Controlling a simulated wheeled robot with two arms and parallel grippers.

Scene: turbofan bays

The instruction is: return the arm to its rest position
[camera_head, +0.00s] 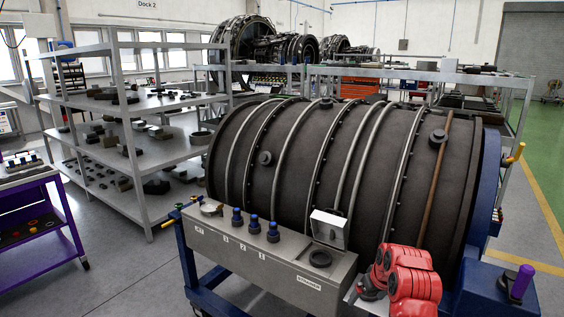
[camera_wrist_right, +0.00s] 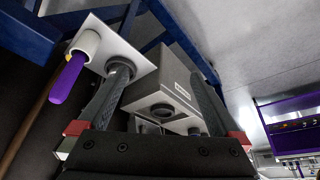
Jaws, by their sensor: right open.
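My right arm (camera_head: 405,278) shows in the head view as red links at the bottom right, in front of the large dark engine casing (camera_head: 340,160). My right gripper (camera_wrist_right: 158,75) shows in the right wrist view with its two dark fingers wide apart. Nothing is held between them. Beyond the fingers is a grey box (camera_wrist_right: 174,84) with a round dark opening. My left arm and left gripper are not in view.
A grey bench box (camera_head: 262,252) with a raised lid (camera_head: 330,228) and several blue-topped pegs fronts the casing. A purple-handled tool (camera_head: 522,282) stands on a blue stand at right. Metal shelves (camera_head: 140,150) and a purple cart (camera_head: 38,225) are left, with floor between.

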